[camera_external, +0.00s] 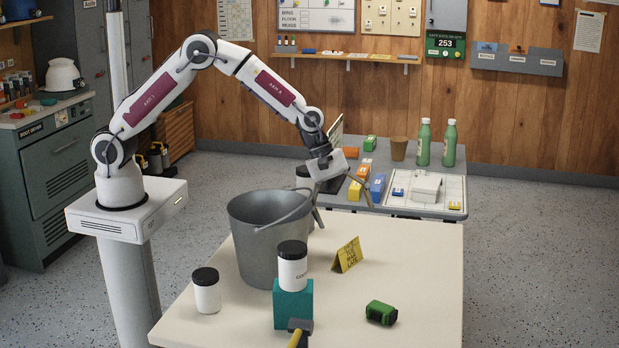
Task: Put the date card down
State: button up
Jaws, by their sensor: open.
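A yellow folded card (347,255) with dark lettering stands like a tent on the cream table (420,270), right of the bucket. The lettering is too small to read surely, so I cannot confirm that it is the date card. My gripper (344,213) is open, its two fingers spread wide, and nothing shows between them. It hangs above and behind the card, apart from it in this view.
A grey bucket (262,245) stands close left of my gripper. A dark-lidded jar (292,270) sits on a teal block (293,305); a white jar (207,296), hammer (299,330) and green tape measure (381,312) lie around. The table's right side is clear.

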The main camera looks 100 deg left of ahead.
aim_at(348, 243)
jog(key=f+m, duration=0.1)
jog(key=m, duration=0.8)
jog(key=s+f+m, duration=0.1)
jog(key=m, duration=0.8)
jog(key=s+a+f+m+g, duration=0.1)
jog(key=m, duration=0.8)
jog(key=shift+m, duration=0.3)
jog(key=shift+x, duration=1.25)
jog(key=shift+w+d+x, duration=0.15)
jog(key=shift+x, duration=1.15)
jog(key=shift+w+d+x, duration=0.15)
jog(key=shift+x, duration=1.1)
jog(key=shift+r, duration=0.15)
